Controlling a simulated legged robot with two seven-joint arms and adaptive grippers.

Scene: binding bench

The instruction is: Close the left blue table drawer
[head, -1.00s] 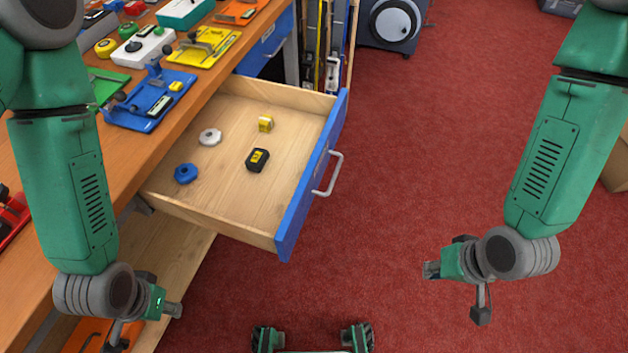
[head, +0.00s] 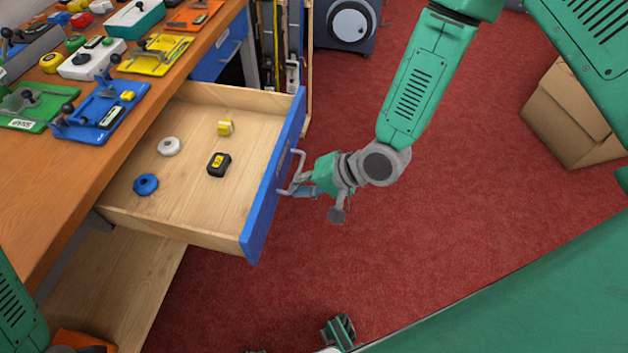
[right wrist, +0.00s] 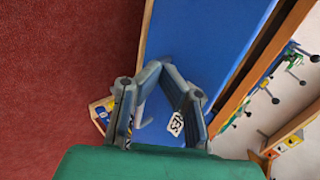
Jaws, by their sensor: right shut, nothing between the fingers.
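The open drawer has a blue front (head: 272,185) and a bare wooden inside (head: 190,205). It sticks out from the bench with a grey bar handle (head: 297,168) on its front. My right gripper (head: 297,190) is shut and empty, right at the lower part of this handle. I cannot tell whether it touches the handle or the front. In the right wrist view my right gripper's fingers (right wrist: 165,68) meet in front of a blue panel (right wrist: 205,40).
The drawer holds a black-and-yellow block (head: 219,165), a yellow piece (head: 226,128), a white knob (head: 169,146) and a blue knob (head: 146,184). Tools crowd the orange bench top (head: 50,170). A cardboard box (head: 570,115) stands at right. Red carpet (head: 440,200) is open between.

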